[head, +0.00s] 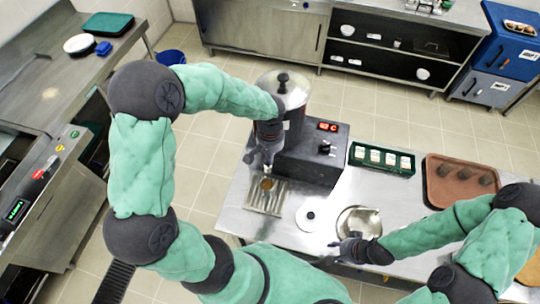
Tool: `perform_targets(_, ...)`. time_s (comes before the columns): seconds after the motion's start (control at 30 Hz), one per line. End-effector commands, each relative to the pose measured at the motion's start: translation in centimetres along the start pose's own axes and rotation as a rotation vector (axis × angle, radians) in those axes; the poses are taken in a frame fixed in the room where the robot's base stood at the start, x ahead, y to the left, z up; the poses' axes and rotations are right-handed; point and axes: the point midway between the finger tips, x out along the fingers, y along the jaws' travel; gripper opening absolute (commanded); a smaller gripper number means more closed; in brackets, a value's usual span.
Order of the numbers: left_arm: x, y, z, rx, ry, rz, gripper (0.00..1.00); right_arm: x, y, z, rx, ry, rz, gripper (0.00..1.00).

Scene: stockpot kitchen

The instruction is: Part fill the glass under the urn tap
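The urn (292,92) has a steel body with a dark lid knob and stands beside a dark box with a lit red display. My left gripper (262,166) is at the urn's front, above the slotted drip tray (262,206). It hides the tap. A small round brown shape (267,184) shows just below its fingers; it may be the glass or its contents, but I cannot tell. Whether the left fingers are shut on a glass is not clear. My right gripper (332,250) appears open and empty, low beside a steel pot (358,222).
A white disc with a dark centre (311,215) lies between drip tray and pot. A green box of white-topped items (382,159) and a brown tray with dark cups (460,181) stand to the right. The counter's front left is mostly bare.

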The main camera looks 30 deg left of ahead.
Motion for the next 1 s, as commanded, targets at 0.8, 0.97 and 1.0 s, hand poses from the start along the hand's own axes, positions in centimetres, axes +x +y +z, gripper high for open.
perform_targets(0.8, -12.5, -0.1, -0.8, -0.001, 0.011, 0.001, 0.0, -0.5, -0.2, 0.0, 0.0, 0.0, 0.0, 0.4)
perform_targets(0.97, -12.5, -0.1, -0.8, -0.001, 0.01, 0.001, 0.0, -0.5, -0.2, 0.0, 0.0, 0.0, 0.0, 0.4)
perform_targets(1.0, -12.5, -0.1, -0.8, -0.001, 0.01, 0.001, 0.0, -0.5, -0.2, 0.0, 0.0, 0.0, 0.0, 0.4)
